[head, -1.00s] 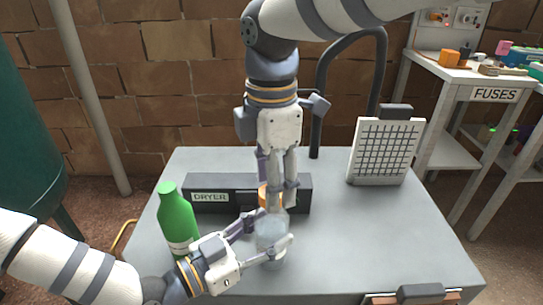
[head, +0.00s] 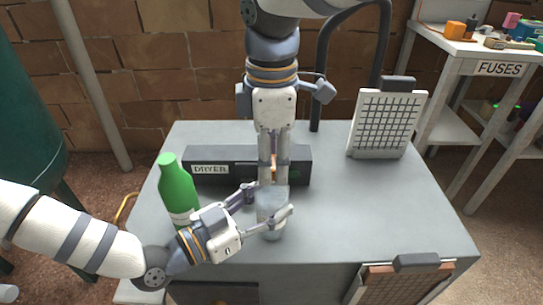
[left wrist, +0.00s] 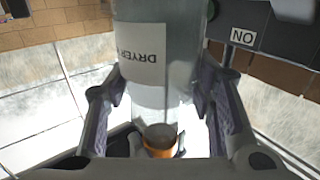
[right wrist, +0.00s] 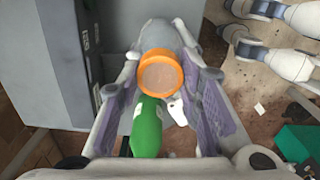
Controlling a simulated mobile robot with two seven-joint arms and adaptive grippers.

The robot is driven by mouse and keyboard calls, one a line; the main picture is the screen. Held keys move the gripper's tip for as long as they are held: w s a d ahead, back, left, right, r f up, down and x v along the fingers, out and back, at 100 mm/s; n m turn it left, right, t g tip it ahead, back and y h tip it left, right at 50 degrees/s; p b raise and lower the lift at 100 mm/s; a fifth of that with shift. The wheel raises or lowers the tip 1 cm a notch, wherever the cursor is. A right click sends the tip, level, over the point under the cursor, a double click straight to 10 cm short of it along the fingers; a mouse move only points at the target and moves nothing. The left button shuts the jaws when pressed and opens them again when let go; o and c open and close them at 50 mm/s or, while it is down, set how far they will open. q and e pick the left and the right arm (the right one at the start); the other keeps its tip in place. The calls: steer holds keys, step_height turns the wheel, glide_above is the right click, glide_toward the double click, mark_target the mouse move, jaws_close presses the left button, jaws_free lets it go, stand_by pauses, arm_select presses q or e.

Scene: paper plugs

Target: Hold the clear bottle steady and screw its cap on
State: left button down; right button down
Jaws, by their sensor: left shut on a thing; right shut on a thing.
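The clear bottle (head: 271,222) stands over the near middle of the grey cabinet top. My left gripper (head: 268,206) is shut around it from the left. In the left wrist view the bottle (left wrist: 160,75) fills the space between the fingers, with an upside-down DRYER label. My right gripper (head: 273,184) points straight down just above the bottle's top. It is shut on the orange cap, which shows as an orange ring in the right wrist view (right wrist: 160,77). The cap also shows by the neck in the left wrist view (left wrist: 160,147). Whether cap and neck touch, I cannot tell.
A green bottle (head: 177,187) stands left of my left gripper. A white gridded panel (head: 387,125) stands at the back right. The right of the cabinet top (head: 405,205) is clear. A FUSES bench (head: 470,70) stands beyond.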

steer(key=m, duration=0.8)
steer(key=shift+m, duration=0.3)
steer(key=m, duration=0.9)
steer(key=c, duration=1.1)
jaws_free()
steer(key=shift+o, duration=0.2)
